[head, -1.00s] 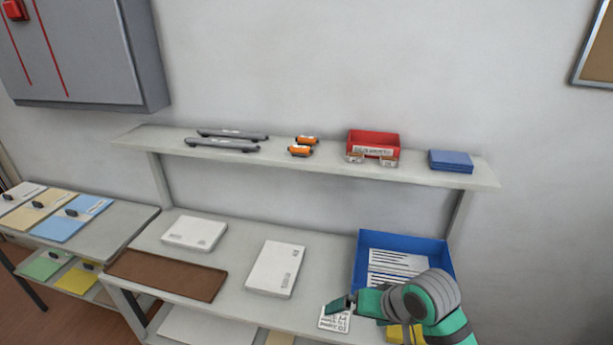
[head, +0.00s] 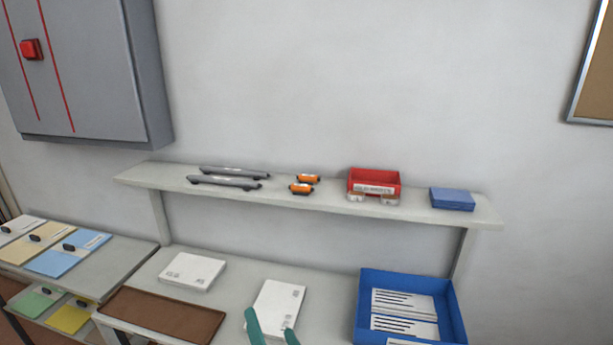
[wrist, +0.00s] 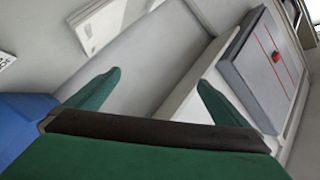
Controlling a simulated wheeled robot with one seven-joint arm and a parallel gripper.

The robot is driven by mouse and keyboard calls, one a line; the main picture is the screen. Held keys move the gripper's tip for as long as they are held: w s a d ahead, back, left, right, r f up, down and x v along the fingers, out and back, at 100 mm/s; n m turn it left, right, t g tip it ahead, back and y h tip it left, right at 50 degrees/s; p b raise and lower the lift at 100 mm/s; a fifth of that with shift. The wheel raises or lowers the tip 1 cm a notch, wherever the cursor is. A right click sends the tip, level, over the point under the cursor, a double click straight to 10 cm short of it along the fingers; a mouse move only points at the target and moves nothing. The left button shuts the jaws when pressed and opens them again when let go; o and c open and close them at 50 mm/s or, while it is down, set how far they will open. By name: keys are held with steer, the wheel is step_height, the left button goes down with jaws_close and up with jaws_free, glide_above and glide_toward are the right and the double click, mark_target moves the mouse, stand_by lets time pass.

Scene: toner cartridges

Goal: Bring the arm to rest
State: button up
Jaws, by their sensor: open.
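My gripper (head: 272,332) shows at the bottom edge of the head view, its two green fingertips apart with nothing between them. It overlaps the near part of a white box (head: 279,305) on the bench, and I cannot tell how high above it the fingers are. In the wrist view my gripper (wrist: 158,88) is open and empty, with its green fingers spread wide. The rest of my arm is out of the head view.
A blue tray (head: 459,310) with papers stands at the bench's right. The shelf (head: 320,203) above holds grey cartridges (head: 225,182), orange cartridges (head: 302,188), a red bin (head: 374,181) and blue items (head: 452,199). A grey cabinet (head: 85,75) hangs left.

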steer(key=s+d+f+m+h, duration=0.1)
steer(key=s+f+h, duration=0.2)
steer(key=s+f, duration=0.55)
steer(key=s+d+f+m+h, duration=0.1)
steer(key=s+f+h, duration=0.35)
steer(key=s, duration=0.75)
steer(key=s+d+n, duration=0.3)
steer(key=s, duration=0.6)
steer(key=s+d+n, duration=0.2)
steer(key=s+n, duration=0.2)
steer(key=s, duration=0.5)
steer(key=shift+s+d+r+n+y, duration=0.15)
steer(key=shift+s+d+n+y, duration=0.15)
steer(key=shift+d+y, duration=0.1)
